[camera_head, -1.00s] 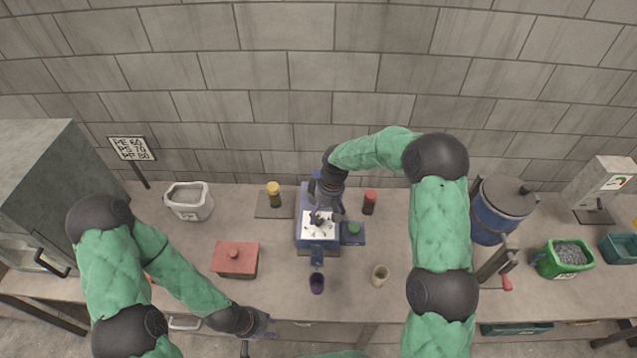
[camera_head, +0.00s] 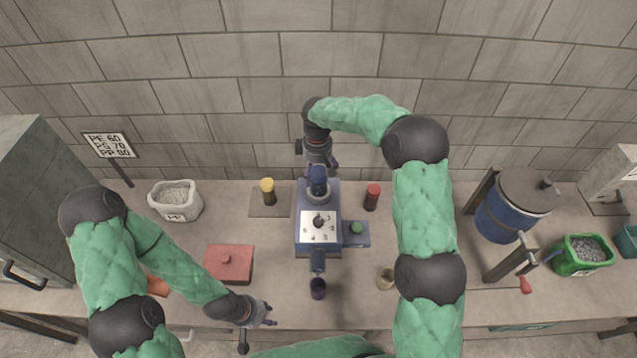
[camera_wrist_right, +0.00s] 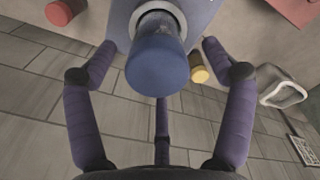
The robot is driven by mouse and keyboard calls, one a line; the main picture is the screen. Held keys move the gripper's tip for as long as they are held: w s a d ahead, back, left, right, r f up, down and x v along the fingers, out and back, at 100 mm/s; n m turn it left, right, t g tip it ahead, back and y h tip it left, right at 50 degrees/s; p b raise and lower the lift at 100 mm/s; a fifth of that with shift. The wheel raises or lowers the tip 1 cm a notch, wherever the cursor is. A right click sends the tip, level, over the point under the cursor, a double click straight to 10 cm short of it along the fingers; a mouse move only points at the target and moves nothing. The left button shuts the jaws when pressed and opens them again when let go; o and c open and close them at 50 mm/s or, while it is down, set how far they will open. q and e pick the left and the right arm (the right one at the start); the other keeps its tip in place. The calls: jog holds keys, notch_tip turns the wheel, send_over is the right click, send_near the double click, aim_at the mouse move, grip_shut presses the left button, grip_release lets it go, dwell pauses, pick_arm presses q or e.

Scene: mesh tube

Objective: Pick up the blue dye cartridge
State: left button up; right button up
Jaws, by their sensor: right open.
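The blue dye cartridge (camera_head: 319,176) stands at the back of the blue machine (camera_head: 304,243), behind its white top panel. In the right wrist view, its round blue end (camera_wrist_right: 155,66) faces the camera, with a pale collar behind it. My right gripper (camera_head: 320,164) is at the cartridge from behind. Its purple fingers (camera_wrist_right: 160,62) are spread apart on either side of the blue end, with visible gaps, and a third finger is below. My left gripper (camera_head: 265,313) is low near the table's front edge, away from the cartridge; its finger opening is unclear.
A yellow-topped cartridge (camera_head: 267,190) and a red cartridge (camera_head: 372,196) flank the machine. A green piece (camera_head: 357,228) sits on its side plate. A blue drum (camera_head: 505,220) is at right.

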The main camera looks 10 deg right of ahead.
notch_tip(320, 180, down, 5)
jog(key=shift+d+f+p, duration=0.1)
jog(key=shift+d+p, duration=0.05)
jog(key=shift+p, duration=0.65)
jog(key=shift+f, duration=0.35)
jog(key=c, duration=1.4)
